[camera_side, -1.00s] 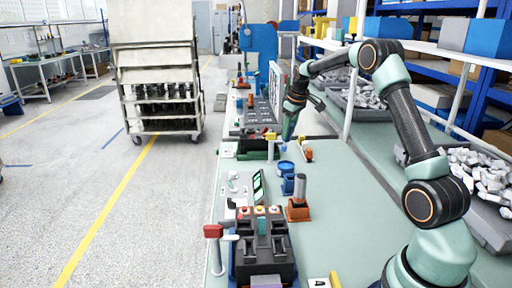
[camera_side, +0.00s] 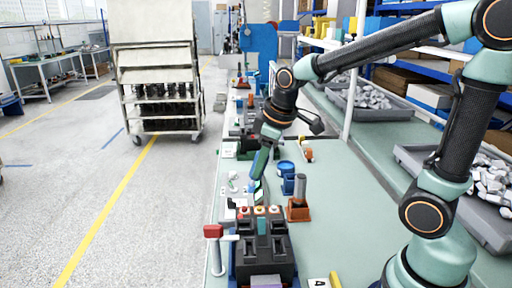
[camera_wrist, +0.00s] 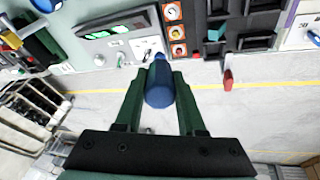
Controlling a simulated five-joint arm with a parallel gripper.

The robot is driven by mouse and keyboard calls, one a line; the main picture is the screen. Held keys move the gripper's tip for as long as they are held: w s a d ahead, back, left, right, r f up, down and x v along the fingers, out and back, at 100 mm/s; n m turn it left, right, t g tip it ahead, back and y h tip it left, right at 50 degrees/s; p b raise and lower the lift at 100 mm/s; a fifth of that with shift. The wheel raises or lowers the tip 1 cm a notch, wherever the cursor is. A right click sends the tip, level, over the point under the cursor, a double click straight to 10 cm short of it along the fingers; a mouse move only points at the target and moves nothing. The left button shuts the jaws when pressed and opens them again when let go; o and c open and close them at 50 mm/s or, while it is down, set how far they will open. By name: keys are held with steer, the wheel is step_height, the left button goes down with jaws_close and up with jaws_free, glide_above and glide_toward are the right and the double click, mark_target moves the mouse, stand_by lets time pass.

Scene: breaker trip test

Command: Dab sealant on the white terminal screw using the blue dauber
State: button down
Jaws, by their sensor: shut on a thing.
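My gripper (camera_wrist: 158,92) is shut on the blue dauber (camera_wrist: 159,84), which sits between its two green fingers in the wrist view. The dauber's narrow tip points toward the bench and the white plate there. In the side view my gripper (camera_side: 259,178) is low over the bench, just behind the black breaker unit (camera_side: 280,252). The unit carries a row of round terminal screws on orange-yellow blocks, seen in the wrist view (camera_wrist: 177,32). Which screw is white I cannot tell clearly. The dauber tip appears beside the row; contact with a screw does not show.
A red-capped lever (camera_side: 213,231) stands at the breaker's left. A blue pot (camera_side: 286,169) and an orange-based metal cylinder (camera_side: 299,190) stand to the right of my gripper. Grey bins of pale parts (camera_side: 483,175) lie farther right. The bench's right front is mostly clear.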

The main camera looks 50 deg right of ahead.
steer(key=shift+s+a, duration=0.3)
steer(key=shift+s, duration=0.1)
steer(key=shift+s+r, duration=0.2)
steer(key=shift+s, duration=0.1)
steer(key=s+d+r, duration=0.2)
steer(key=s+r, duration=0.3)
steer(key=shift+f, duration=4.25)
step_height(320, 180, up, 8)
steer(key=shift+r, duration=0.15)
steer(key=shift+w, duration=0.1)
